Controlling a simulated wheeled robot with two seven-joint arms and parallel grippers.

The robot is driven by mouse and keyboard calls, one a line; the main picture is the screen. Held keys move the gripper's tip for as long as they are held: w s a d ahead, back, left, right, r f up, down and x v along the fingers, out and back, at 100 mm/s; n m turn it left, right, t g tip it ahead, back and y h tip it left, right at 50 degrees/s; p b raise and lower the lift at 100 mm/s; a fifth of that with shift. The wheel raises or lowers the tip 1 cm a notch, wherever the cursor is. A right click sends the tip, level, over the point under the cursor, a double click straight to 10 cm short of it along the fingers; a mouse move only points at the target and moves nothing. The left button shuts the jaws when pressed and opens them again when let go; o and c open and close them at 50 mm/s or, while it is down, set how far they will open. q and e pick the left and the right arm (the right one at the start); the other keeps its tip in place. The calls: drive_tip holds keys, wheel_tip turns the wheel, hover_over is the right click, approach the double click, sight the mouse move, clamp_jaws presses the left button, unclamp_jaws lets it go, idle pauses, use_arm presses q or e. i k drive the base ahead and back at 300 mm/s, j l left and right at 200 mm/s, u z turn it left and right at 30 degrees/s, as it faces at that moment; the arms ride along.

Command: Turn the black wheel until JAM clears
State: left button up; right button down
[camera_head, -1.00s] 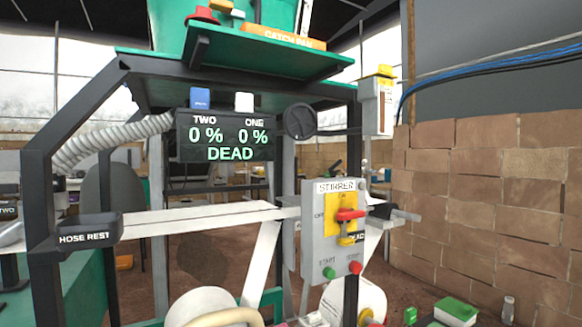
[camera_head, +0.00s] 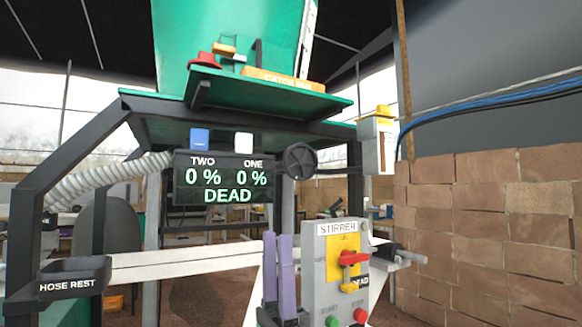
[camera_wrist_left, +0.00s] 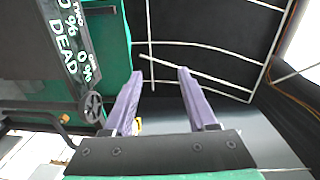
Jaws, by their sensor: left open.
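The black wheel (camera_head: 300,160) is a dark spoked handwheel just right of the display, under the green frame. It also shows in the left wrist view (camera_wrist_left: 92,107), left of my fingers. The display (camera_head: 223,177) reads TWO 0 %, ONE 0 % and DEAD; no JAM text shows on it. My left gripper (camera_head: 279,272), with purple fingers, is upright below the wheel and apart from it, beside the stirrer box. In the left wrist view its fingers (camera_wrist_left: 158,95) are spread with nothing between them. My right gripper is not in view.
The grey STIRRER box (camera_head: 318,270) with a red handle (camera_head: 352,257) stands close right of my left gripper. A white rail and the HOSE REST (camera_head: 72,278) lie to the left. A catch pan (camera_head: 283,78) sits above. A brick wall (camera_head: 480,220) bounds the right.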

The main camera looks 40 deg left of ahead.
sight(299, 161)
drive_tip(key=i+j, duration=0.7)
drive_tip(key=j, duration=0.25)
